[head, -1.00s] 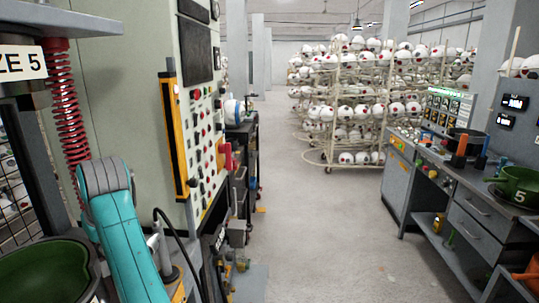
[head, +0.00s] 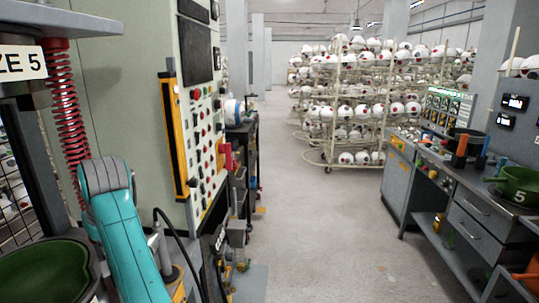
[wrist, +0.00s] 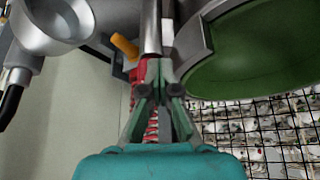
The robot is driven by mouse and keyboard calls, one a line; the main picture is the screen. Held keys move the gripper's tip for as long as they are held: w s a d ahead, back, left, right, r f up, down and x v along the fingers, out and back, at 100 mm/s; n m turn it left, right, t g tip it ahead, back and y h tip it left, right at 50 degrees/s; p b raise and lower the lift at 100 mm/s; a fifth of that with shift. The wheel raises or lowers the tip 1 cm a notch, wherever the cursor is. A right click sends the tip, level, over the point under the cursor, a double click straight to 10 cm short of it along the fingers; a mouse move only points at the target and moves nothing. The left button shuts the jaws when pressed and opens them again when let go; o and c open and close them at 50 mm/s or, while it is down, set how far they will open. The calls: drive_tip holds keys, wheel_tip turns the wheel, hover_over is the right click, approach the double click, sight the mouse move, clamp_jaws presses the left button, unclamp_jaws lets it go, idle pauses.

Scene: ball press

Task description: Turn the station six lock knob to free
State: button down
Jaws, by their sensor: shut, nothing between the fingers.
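My gripper (wrist: 161,68) shows in the wrist view with its fingers shut and empty. Its tips lie in front of a grey metal cylinder and the red spring (wrist: 138,85), and I cannot tell whether they touch anything. An orange part (wrist: 125,46) is just left of the fingertips. In the head view, the tall control panel (head: 205,130) carries several red, black and other buttons and knobs. I cannot make out which one is the station six lock knob or its position. My gripper is out of sight in the head view; only my teal arm shows.
Wire mesh (wrist: 265,130) is at right in the wrist view. A workbench (head: 470,200) stands at right, ball racks (head: 345,100) behind. The aisle floor is clear.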

drive_tip(key=shift+w+d, duration=0.45)
drive_tip(key=shift+w, duration=0.05)
drive_tip(key=shift+w+d, duration=0.2)
drive_tip(key=shift+w, duration=0.35)
drive_tip(key=shift+d, duration=0.1)
idle(0.4)
wheel_tip(320, 180, up, 6)
drive_tip(key=shift+s+d, duration=0.15)
drive_tip(key=shift+d, duration=0.15)
idle(0.5)
wheel_tip(320, 180, down, 6)
drive_tip(key=s+a, duration=0.2)
idle(0.9)
